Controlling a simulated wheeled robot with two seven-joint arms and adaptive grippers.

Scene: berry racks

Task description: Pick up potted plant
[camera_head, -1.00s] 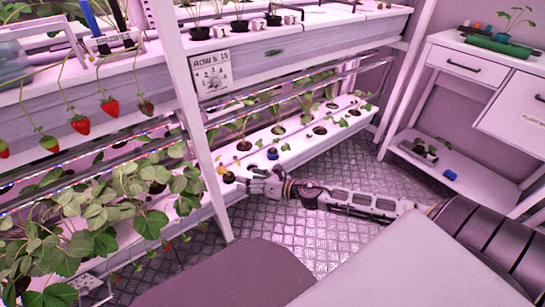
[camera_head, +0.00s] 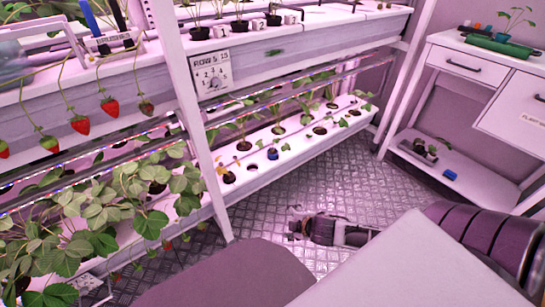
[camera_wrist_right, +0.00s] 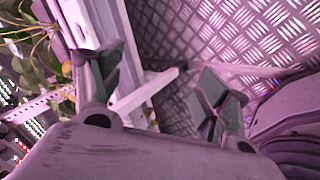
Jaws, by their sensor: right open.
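Several potted plants are in view in the head view. A row of small plants stands in the white lower trough (camera_head: 258,181), with a yellowing one (camera_head: 228,168) near its left end and a blue pot (camera_head: 272,154) beside it. A small green plant in a teal pot (camera_head: 502,38) stands on the cabinet at right. Which plant is meant cannot be told. My right gripper (camera_head: 297,222) is low over the floor, apart from the trough. In the wrist view its fingers (camera_wrist_right: 160,76) are spread with nothing between them. My left gripper is out of view.
A white rack post (camera_head: 188,110) stands left of the trough. Strawberry plants (camera_head: 100,215) crowd the left. The cabinet's lower shelf (camera_head: 460,175) holds a dark pot with a plant and a blue item. Textured metal floor (camera_head: 345,180) lies open between the rack and the cabinet.

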